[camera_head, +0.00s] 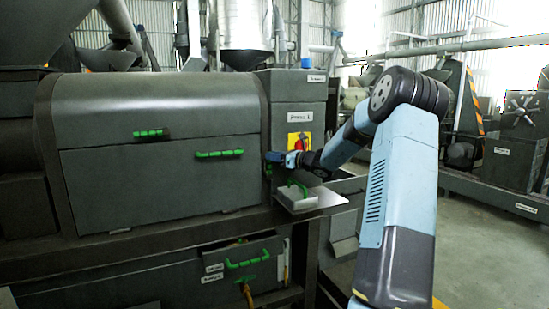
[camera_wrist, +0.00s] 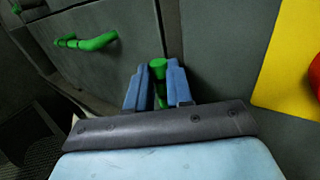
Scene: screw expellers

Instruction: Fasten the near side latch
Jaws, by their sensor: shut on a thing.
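The near side latch (camera_wrist: 158,65) shows as a green upright handle at the edge of the press's front panel (camera_head: 150,190). In the wrist view my gripper (camera_wrist: 158,84) has its two blue fingers on either side of the green handle, shut on it.
Green handles (camera_head: 220,153) and (camera_head: 151,133) stick out from the panel and the hood. A red and yellow switch (camera_head: 298,142) is just right of my gripper. A metal tray (camera_head: 318,200) with a green handle juts out below. Open floor (camera_head: 490,250) lies at right.

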